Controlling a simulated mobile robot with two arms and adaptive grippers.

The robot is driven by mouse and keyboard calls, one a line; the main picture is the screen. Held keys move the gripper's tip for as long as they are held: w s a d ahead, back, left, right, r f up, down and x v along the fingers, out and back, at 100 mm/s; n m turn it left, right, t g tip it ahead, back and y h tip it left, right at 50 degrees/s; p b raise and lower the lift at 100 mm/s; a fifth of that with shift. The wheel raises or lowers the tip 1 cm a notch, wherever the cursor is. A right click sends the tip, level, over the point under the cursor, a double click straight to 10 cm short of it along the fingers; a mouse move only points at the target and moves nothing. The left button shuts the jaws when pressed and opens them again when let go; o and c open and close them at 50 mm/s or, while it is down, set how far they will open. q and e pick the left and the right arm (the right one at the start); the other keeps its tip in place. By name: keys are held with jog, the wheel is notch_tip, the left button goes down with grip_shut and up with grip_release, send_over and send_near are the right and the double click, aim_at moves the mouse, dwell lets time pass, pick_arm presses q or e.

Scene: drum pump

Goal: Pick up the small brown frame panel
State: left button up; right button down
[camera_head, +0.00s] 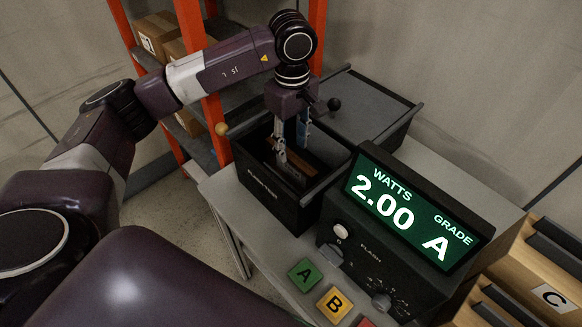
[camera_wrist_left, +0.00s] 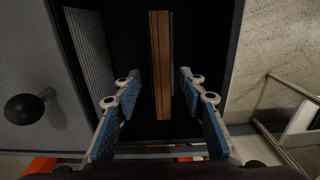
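The small brown frame panel (camera_head: 306,162) is in the black bin (camera_head: 262,191) on the bench, partly hidden by my left gripper. In the left wrist view the panel (camera_wrist_left: 160,45) shows as a narrow brown strip with a dark line along it. My left gripper (camera_head: 291,146) points down into the bin. In the wrist view its blue-padded fingers (camera_wrist_left: 160,92) are apart, one on each side of the panel, with a dark gap on both sides. The far ends of the panel's contact with the bin are too dark to tell. My right gripper is not in view.
A second dark bin with a grey top (camera_head: 368,103) stands behind. A display box (camera_head: 418,215) reading 2.00 watts, grade A, is at right of the bin. Lettered buttons (camera_head: 305,274) lie in front. An orange-post shelf (camera_head: 196,60) with cartons stands behind my left arm.

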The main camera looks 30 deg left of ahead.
aim_at(291, 155)
pick_arm(q)
jog(key=shift+s+a+f+p, duration=0.1)
jog(key=shift+f+p, duration=0.55)
jog(key=shift+f, duration=1.55)
grip_shut()
jog(key=shift+r, duration=0.1)
